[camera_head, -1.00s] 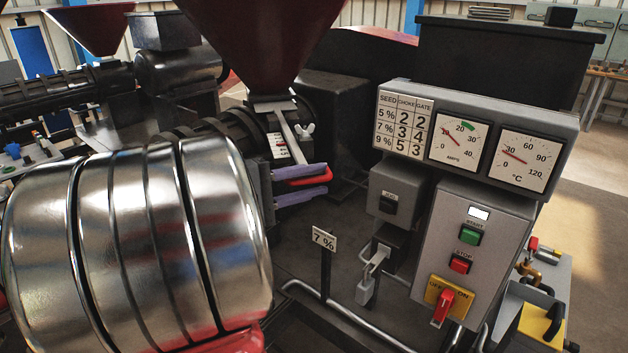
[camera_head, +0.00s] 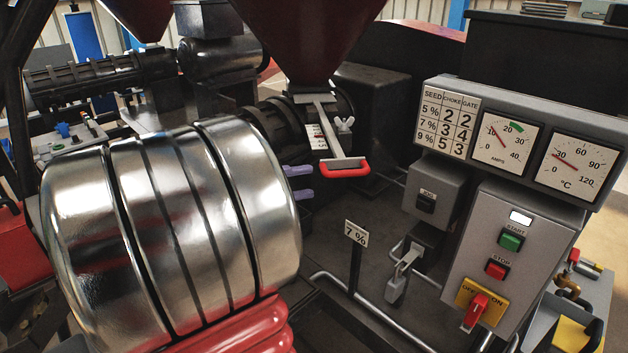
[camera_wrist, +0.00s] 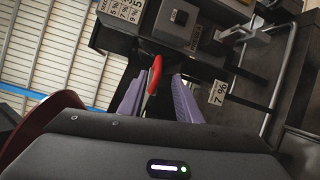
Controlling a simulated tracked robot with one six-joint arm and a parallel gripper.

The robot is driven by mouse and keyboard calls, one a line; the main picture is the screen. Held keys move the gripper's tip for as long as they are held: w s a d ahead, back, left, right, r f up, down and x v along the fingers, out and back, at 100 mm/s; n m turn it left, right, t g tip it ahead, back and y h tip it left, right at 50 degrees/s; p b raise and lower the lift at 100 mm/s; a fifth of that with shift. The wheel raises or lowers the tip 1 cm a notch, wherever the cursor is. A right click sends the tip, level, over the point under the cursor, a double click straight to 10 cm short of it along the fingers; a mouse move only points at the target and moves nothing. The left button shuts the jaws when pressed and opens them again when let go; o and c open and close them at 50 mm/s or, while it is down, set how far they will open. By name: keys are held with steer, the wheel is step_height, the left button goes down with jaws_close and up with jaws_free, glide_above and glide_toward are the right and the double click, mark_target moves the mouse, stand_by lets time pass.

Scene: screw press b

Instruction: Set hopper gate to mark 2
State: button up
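The hopper gate is a flat metal slide (camera_head: 327,128) under the dark red hopper (camera_head: 305,35), ending in a red handle (camera_head: 345,170). A white scale plate (camera_head: 317,138) sits beside the slide; its marks are too small to read, so I cannot tell the gate's setting. My gripper (camera_head: 307,183) has two purple fingers, spread apart and empty, just left of the red handle in the head view. In the wrist view the red handle (camera_wrist: 155,74) shows in the gap between the fingers of my gripper (camera_wrist: 162,85), near their tips. I see no contact.
A control panel (camera_head: 510,260) with start and stop buttons stands at the right, under gauges and a seed, choke and gate table (camera_head: 447,121). A "7 %" sign (camera_head: 356,233) stands on a post below the handle.

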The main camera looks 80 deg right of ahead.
steer(key=shift+v, duration=1.05)
steer(key=w+a+f+n+t+y, duration=0.1)
steer(key=a+f+t, duration=0.1)
steer(key=f, duration=0.4)
steer(key=w+a+f+n+t+y, duration=0.1)
steer(key=a+f+n+t+y, duration=0.15)
steer(key=f, duration=0.25)
steer(key=w+a+f+t+y, duration=0.1)
steer(key=w+a+f+t, duration=0.55)
steer(key=a, duration=0.25)
steer(key=w+a+r+n+t+y, duration=0.1)
steer(key=w+a+t, duration=0.25)
steer(key=a, duration=0.35)
steer(key=w+a+n+t+y, duration=0.2)
steer(key=w+a, duration=0.3)
steer(key=a, duration=0.3)
steer(key=a+r+n+t+y, duration=0.2)
steer(key=a+r, duration=0.3)
steer(key=a, duration=0.6)
steer(key=shift+w+a+t, duration=0.3)
steer(key=shift+t, duration=0.45)
